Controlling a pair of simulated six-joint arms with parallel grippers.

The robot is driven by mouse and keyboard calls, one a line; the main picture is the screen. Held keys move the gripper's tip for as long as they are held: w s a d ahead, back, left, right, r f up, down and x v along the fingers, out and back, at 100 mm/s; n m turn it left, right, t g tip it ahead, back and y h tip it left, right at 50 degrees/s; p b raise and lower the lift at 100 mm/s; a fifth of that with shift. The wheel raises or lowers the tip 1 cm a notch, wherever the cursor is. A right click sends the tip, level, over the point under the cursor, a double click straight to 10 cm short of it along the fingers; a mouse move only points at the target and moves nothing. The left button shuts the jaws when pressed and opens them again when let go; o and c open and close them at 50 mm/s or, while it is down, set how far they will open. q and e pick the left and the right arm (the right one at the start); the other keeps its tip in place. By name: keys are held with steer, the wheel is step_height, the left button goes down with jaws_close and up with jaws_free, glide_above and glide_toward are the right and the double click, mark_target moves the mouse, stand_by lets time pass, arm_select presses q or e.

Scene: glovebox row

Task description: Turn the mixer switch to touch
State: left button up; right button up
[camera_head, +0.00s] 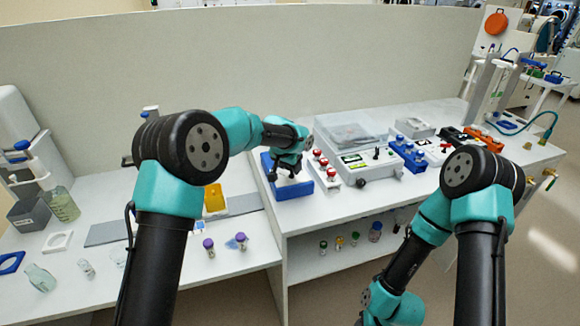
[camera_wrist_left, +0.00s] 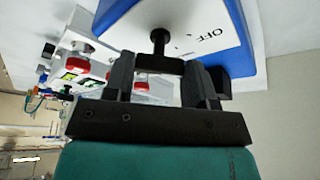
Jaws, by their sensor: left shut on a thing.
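The mixer is a blue box with a white top; its blue side shows at the table's left-middle (camera_head: 294,190). In the left wrist view its white top (camera_wrist_left: 190,38) fills the upper part, with the word OFF on it. The black mixer switch (camera_wrist_left: 157,42) stands out from this top. My left gripper (camera_head: 287,170) is over the mixer, its two fingers (camera_wrist_left: 160,68) shut on the switch's dark crosspiece. The touch mark cannot be made out. My right arm comes in at the right, its gripper outside the view.
A grey balance (camera_head: 372,168) and red-knobbed unit (camera_head: 326,174) stand just right of the mixer. A blue rack (camera_head: 408,154) is further right. Purple-capped vials (camera_head: 209,244) and a beaker (camera_head: 62,205) stand left. A tall partition (camera_head: 300,60) closes the back.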

arm_select(q)
steer(key=shift+w+m+h, duration=0.1)
steer(key=shift+m+h, duration=0.3)
steer(key=shift+m, duration=0.7)
steer(key=o, duration=0.9)
steer(key=shift+o, duration=0.2)
steer(key=shift+r, duration=0.1)
steer(key=v, duration=1.7)
steer(key=shift+r, duration=0.2)
steer(key=shift+w, duration=0.15)
